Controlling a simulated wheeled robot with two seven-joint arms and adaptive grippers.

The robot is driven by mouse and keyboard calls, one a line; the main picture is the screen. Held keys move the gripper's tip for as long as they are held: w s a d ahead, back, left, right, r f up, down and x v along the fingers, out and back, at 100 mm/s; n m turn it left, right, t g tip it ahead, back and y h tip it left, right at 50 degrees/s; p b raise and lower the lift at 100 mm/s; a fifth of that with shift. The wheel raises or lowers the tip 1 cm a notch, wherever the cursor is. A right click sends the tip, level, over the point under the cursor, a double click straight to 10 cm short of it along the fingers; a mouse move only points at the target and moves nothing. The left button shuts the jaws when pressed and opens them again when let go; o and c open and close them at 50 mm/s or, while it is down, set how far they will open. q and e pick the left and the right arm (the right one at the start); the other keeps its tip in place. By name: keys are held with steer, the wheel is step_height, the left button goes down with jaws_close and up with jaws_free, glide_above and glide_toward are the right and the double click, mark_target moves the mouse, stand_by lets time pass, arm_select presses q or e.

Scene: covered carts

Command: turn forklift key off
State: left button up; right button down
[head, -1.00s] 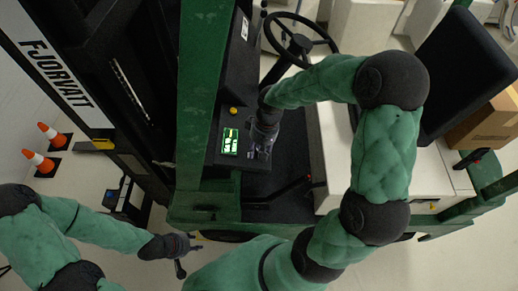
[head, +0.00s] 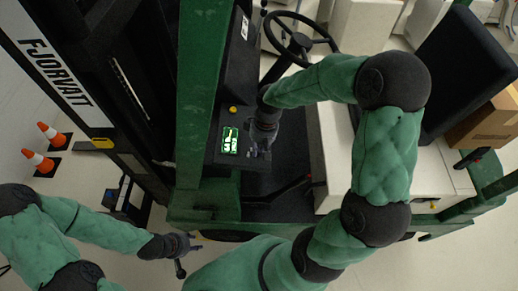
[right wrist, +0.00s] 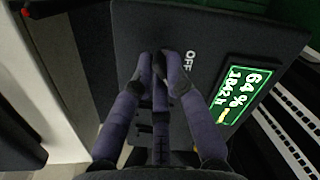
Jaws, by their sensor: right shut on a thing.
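The forklift's dark dash panel (head: 230,130) carries a lit green display (head: 230,141). In the right wrist view the display (right wrist: 243,90) reads 64% and 1842 h, beside a white OFF label (right wrist: 190,61). My right gripper (head: 256,151) is at the panel just right of the display. In the right wrist view its fingertips (right wrist: 167,72) are close together next to the OFF label, shut on the key. The key is hidden between the fingers, so its angle cannot be seen. My left gripper (head: 188,258) is open and empty, low beside the forklift.
A green post (head: 203,90) rises left of the panel. The steering wheel (head: 300,36) and black seat (head: 462,70) are beyond my right arm. A yellow button (head: 233,109) sits above the display. Orange cones (head: 38,160) stand on the floor at left.

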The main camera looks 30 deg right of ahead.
steer(key=n+b, duration=0.1)
steer(key=n, duration=0.4)
steer(key=shift+w+h, duration=0.1)
steer(key=shift+h, duration=0.2)
steer(key=n, duration=0.5)
steer(key=shift+a+t+b, duration=0.15)
steer(key=shift+t+b, duration=0.15)
steer(key=shift+w, duration=0.1)
steer(key=c, duration=1.2)
jaws_free()
steer(key=shift+c, duration=0.2)
step_height(320, 180, up, 12)
steer(key=d, duration=0.1)
steer(key=shift+s, duration=0.35)
